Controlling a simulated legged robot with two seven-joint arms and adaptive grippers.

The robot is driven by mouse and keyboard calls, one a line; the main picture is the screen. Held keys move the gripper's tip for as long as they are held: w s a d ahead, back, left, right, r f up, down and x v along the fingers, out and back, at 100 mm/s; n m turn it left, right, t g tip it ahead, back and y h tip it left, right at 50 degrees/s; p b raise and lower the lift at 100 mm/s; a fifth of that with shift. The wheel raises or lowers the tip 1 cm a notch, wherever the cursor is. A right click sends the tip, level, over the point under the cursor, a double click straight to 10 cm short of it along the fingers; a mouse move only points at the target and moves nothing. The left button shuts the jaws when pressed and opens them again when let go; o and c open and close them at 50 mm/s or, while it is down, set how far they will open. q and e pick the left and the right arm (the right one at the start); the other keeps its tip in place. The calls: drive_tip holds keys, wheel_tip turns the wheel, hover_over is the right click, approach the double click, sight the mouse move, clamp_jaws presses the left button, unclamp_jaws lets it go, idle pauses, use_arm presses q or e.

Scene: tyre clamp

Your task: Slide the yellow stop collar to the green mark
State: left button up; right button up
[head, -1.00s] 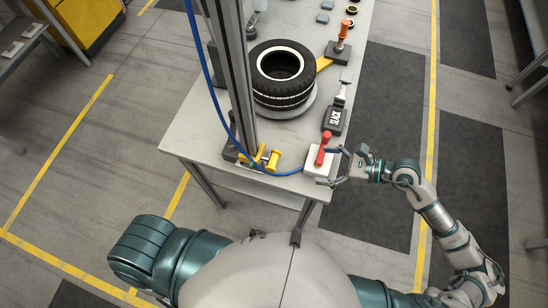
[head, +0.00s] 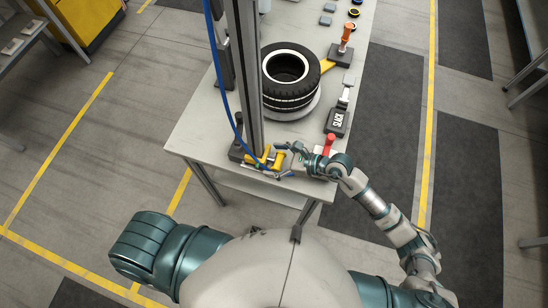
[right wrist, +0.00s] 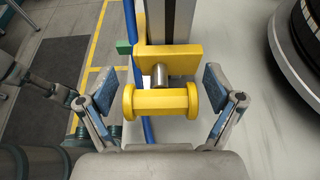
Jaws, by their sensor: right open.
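The yellow stop collar (right wrist: 178,57) sits at the grey upright post (right wrist: 171,20), low near its base in the head view (head: 265,154). A yellow spool-shaped handle (right wrist: 160,101) sticks out from it on a short metal pin. My right gripper (right wrist: 159,88) is open, with one blue-padded finger on each side of the handle and a visible gap on both sides. In the head view my right gripper (head: 285,160) is at the handle. A small green piece (right wrist: 123,47) shows left of the post; I cannot tell whether it is the mark. My left gripper is not in view.
A blue hose (head: 219,75) runs down beside the post. A red lever (head: 329,145), a black "SLACK" plate (head: 338,121) and an orange-handled lever (head: 345,38) line the right side.

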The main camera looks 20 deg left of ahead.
sight(282, 162)
drive_tip(key=shift+d, duration=1.2)
drive_tip(key=c, duration=0.3)
drive_tip(key=shift+d, duration=0.25)
drive_tip(key=c, duration=0.4)
drive_tip(key=shift+r, duration=0.1)
drive_tip(key=c, duration=0.4)
drive_tip(key=shift+a, duration=0.1)
drive_tip(key=c, duration=0.4)
drive_tip(key=shift+a, duration=0.2)
drive_tip(key=shift+c, duration=0.9)
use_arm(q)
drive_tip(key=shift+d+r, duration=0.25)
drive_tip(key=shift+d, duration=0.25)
use_arm(e)
drive_tip(key=shift+a+r, duration=0.1)
drive_tip(key=shift+a, duration=0.25)
